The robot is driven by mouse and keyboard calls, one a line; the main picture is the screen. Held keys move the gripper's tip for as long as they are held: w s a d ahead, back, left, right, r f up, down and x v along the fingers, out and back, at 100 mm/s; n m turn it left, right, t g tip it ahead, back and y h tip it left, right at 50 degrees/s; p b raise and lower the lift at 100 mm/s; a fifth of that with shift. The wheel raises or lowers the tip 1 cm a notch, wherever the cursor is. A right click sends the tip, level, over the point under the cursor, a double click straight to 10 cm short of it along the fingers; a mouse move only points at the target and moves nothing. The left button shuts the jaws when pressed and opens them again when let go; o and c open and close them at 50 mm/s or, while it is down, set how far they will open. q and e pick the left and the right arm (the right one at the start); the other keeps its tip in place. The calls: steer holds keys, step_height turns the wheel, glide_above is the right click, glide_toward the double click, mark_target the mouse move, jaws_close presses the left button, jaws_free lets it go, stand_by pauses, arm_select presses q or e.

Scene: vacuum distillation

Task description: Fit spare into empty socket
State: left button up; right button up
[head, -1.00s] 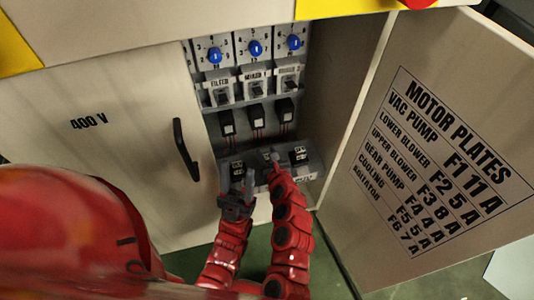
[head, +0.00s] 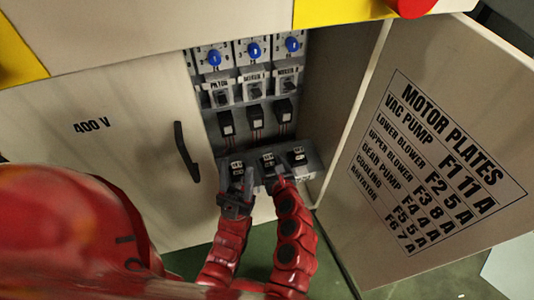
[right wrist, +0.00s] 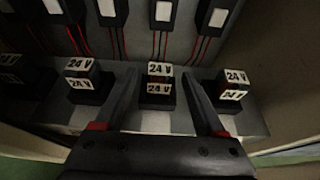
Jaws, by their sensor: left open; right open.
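In the head view, black blocks with white labels stand in a row on a grey ledge (head: 312,167) low in the open cabinet: a left block (head: 237,167), a middle block (head: 268,160) and a right block (head: 298,155). In the right wrist view the labels read "24 V". My right gripper (right wrist: 160,76) is open, its fingers on either side of the middle block (right wrist: 158,90), with visible gaps. My left gripper (head: 238,187) is open just in front of the left block. I cannot tell which block is the spare, and no empty socket is clearly visible.
Above the ledge are wired black modules (head: 256,115), switches (head: 254,86) and blue dials (head: 254,49). An open door (head: 440,150) with a motor plate list stands on the right. A closed "400 V" door (head: 100,170) with a black handle (head: 185,152) is on the left.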

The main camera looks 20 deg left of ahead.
steer(key=p+v, duration=0.1)
steer(key=v, duration=0.5)
steer(key=shift+s, duration=0.25)
steer(key=shift+d, duration=0.15)
